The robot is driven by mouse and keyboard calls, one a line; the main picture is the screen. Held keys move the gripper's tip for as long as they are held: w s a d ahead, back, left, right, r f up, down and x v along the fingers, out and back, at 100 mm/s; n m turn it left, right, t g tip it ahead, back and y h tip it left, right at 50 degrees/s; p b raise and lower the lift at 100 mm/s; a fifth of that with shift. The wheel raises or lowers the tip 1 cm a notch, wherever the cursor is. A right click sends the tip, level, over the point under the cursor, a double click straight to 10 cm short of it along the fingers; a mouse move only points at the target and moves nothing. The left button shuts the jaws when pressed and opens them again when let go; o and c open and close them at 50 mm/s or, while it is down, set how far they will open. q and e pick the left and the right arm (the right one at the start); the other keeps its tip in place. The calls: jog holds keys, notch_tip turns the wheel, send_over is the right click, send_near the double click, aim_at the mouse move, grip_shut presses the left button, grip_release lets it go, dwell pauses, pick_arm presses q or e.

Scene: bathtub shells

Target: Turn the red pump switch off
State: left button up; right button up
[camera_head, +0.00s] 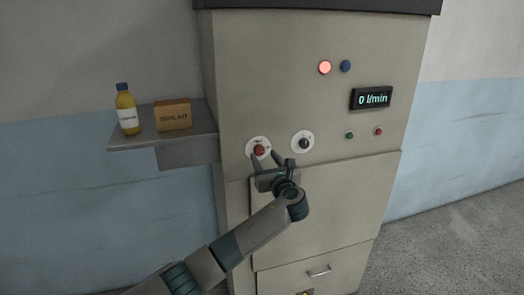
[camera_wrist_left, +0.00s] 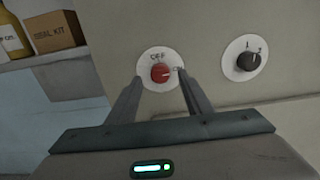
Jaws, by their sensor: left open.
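The red pump switch (camera_head: 259,150) is a red rotary knob on a round white plate on the front of the grey cabinet (camera_head: 300,90). In the left wrist view the red knob (camera_wrist_left: 160,73) shows with OFF printed above it and a partly hidden label, seemingly ON, to its right. Which label the knob points to is too small to tell. My left gripper (camera_head: 265,160) is open in front of the switch. In the left wrist view its fingers (camera_wrist_left: 158,85) stand on either side of the knob, without visible grip on it. My right gripper is not in view.
A black selector knob (camera_head: 303,143) sits right of the switch. Above are a lit red lamp (camera_head: 325,67), a blue lamp (camera_head: 345,66) and a display (camera_head: 371,98) reading 0 l/min. A shelf (camera_head: 190,143) at left holds a yellow bottle (camera_head: 127,110) and a box (camera_head: 173,114).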

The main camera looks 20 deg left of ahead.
aim_at(260, 151)
pick_arm(q)
jog(key=shift+p+x, duration=0.35)
jog(key=shift+x, duration=1.45)
jog(key=c, duration=1.1)
